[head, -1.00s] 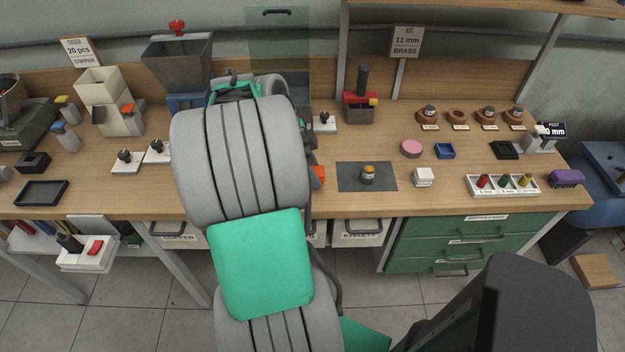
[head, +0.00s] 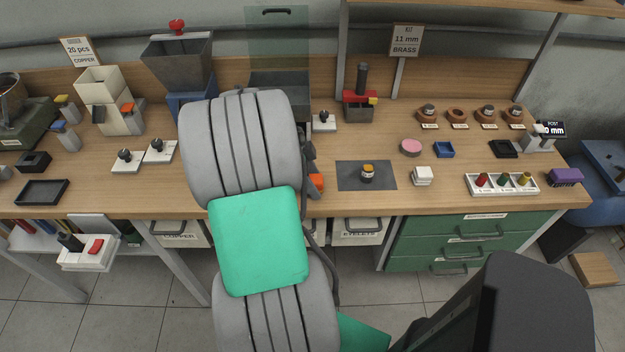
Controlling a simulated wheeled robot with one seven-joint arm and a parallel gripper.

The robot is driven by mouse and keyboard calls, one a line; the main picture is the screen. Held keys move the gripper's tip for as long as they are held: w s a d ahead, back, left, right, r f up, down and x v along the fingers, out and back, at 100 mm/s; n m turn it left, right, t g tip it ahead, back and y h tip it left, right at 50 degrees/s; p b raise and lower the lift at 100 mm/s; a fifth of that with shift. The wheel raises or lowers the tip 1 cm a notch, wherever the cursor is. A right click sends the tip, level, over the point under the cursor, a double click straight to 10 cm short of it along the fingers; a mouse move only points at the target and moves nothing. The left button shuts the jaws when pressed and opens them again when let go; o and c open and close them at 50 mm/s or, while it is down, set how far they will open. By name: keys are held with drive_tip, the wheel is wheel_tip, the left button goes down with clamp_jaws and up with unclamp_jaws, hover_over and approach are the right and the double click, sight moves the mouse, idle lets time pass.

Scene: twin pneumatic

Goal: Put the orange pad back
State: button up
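An orange piece (head: 316,182) shows at the right edge of my arm, near the bench's front; most of it is hidden, and I cannot tell whether it is the pad or whether it is held. A small jar-like object with an orange-yellow top (head: 367,171) stands on the dark grey mat (head: 347,182). My gripper is hidden behind my large grey and green arm, so its fingers do not show.
The wooden bench (head: 265,205) is crowded at left with hoppers and white stamp-like blocks (head: 127,161).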

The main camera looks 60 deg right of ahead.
drive_tip(key=shift+r+p, duration=0.3)
drive_tip(key=shift+r, duration=0.05)
drive_tip(key=v, duration=1.2)
drive_tip(key=w+a+n+t+h, duration=0.1)
drive_tip(key=w+a+n+t, duration=0.2)
drive_tip(key=w+a+n, duration=0.8)
drive_tip(key=a+f+n+t+y, duration=0.1)
drive_tip(key=a+n+t+y, duration=0.2)
drive_tip(key=a+n, duration=1.6)
drive_tip(key=a+t, duration=0.1)
drive_tip(key=a, duration=0.4)
drive_tip(key=shift+a+f+n, duration=0.25)
drive_tip(key=shift+a+n, duration=0.15)
drive_tip(key=shift+w, duration=0.1)
